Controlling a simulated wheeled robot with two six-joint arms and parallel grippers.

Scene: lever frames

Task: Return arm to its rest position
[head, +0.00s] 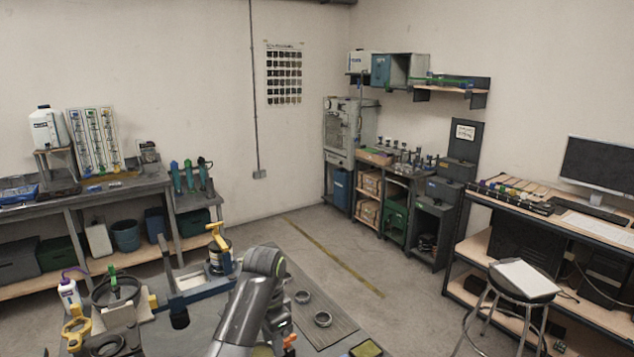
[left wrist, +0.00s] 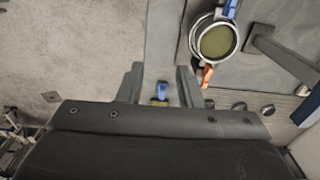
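My left arm (head: 250,295) reaches over the workbench at the bottom middle of the head view, and its links hide most of the gripper there. In the left wrist view my left gripper (left wrist: 160,68) has its two fingers apart with nothing between the tips. A small blue and yellow piece (left wrist: 161,92) shows beyond and below the fingers; its distance is hard to tell. A round metal ring with an olive-green inside (left wrist: 216,42) and an orange lever (left wrist: 207,76) lies to the right of the fingers, apart from them. My right gripper is in neither view.
The workbench bears two small metal rings (head: 323,318), a yellow-handled device (head: 219,250), a blue-grey clamp bar (head: 190,285) and a white bottle with a purple top (head: 68,294). A stool (head: 511,281) stands at right. The floor (head: 340,240) behind the bench is clear.

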